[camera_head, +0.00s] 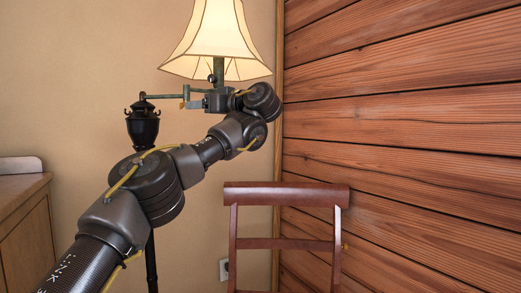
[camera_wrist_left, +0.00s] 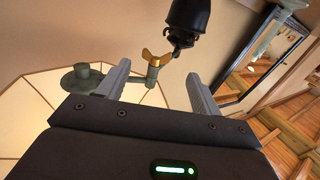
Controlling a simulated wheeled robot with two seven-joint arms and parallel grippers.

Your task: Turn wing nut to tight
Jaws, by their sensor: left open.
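The wing nut (camera_wrist_left: 157,60) is brass-coloured with two spread wings, and sits on a grey-green joint of the floor lamp's swing arm. My left gripper (camera_wrist_left: 158,72) is open and empty, one finger on either side of the wing nut's line. The wing nut appears centred between the fingertips or just beyond them; I cannot tell the exact depth. No finger visibly touches it. In the head view my left gripper (camera_head: 193,104) is at the swing arm, below the lampshade (camera_head: 215,40). My right gripper is not in view.
The lamp's black urn-shaped post top (camera_head: 142,125) stands close left of my gripper and also shows in the wrist view (camera_wrist_left: 188,20). A wooden chair (camera_head: 285,189) stands by the plank wall (camera_head: 420,130). A wooden cabinet (camera_head: 25,220) is at the left.

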